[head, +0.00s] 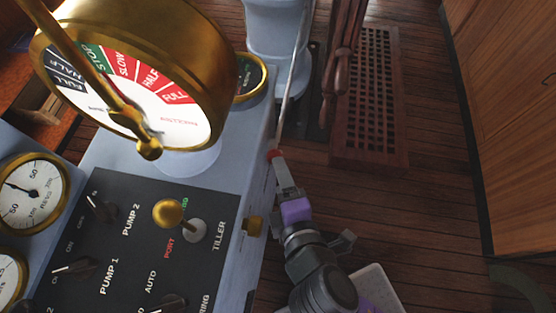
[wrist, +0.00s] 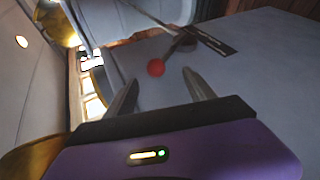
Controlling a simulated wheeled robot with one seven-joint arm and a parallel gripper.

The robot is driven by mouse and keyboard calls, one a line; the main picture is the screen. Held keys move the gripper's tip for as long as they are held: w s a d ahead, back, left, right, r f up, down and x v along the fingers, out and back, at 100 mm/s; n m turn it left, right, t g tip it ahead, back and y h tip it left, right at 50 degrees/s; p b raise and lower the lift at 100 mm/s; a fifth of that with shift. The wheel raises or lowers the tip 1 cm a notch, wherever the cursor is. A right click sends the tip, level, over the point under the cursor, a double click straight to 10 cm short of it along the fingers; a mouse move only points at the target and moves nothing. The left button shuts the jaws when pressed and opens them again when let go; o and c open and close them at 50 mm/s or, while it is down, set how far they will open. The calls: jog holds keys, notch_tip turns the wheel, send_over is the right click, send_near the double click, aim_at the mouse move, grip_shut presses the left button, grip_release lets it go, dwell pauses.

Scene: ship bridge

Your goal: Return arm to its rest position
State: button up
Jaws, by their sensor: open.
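My gripper (head: 281,168) is at the right side of the blue-grey console, beyond its edge, with its purple wrist below it in the head view. In the wrist view its two grey fingers (wrist: 160,84) are apart with nothing between them. A small red knob (wrist: 156,68) shows just beyond the fingertips. In the head view the red knob (head: 274,154) is at the lower end of a thin pale rod, close to the fingertips. Whether the fingers touch it I cannot tell.
The console (head: 215,175) carries a brass engine telegraph (head: 185,120), a brass-knobbed tiller lever (head: 168,212), switches and gauges. A wooden grating (head: 370,150) lies on the plank floor. Wooden panelling (head: 510,120) stands at the right. The floor between is clear.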

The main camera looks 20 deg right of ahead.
jog(key=s+d+f+m+y, duration=0.2)
jog(key=s+f+m, duration=0.1)
jog(key=s, duration=0.2)
jog(key=s+d+r+m+t, duration=0.1)
jog(key=s+d+r+m, duration=0.2)
jog(key=s+m, duration=0.3)
jog(key=s+d+r+m+t, duration=0.1)
jog(key=s+d+r+m, duration=0.3)
jog(key=s+m, duration=0.3)
jog(key=shift+s+d+r, duration=0.2)
jog(key=shift+s+r, duration=0.1)
jog(key=shift+r, duration=0.55)
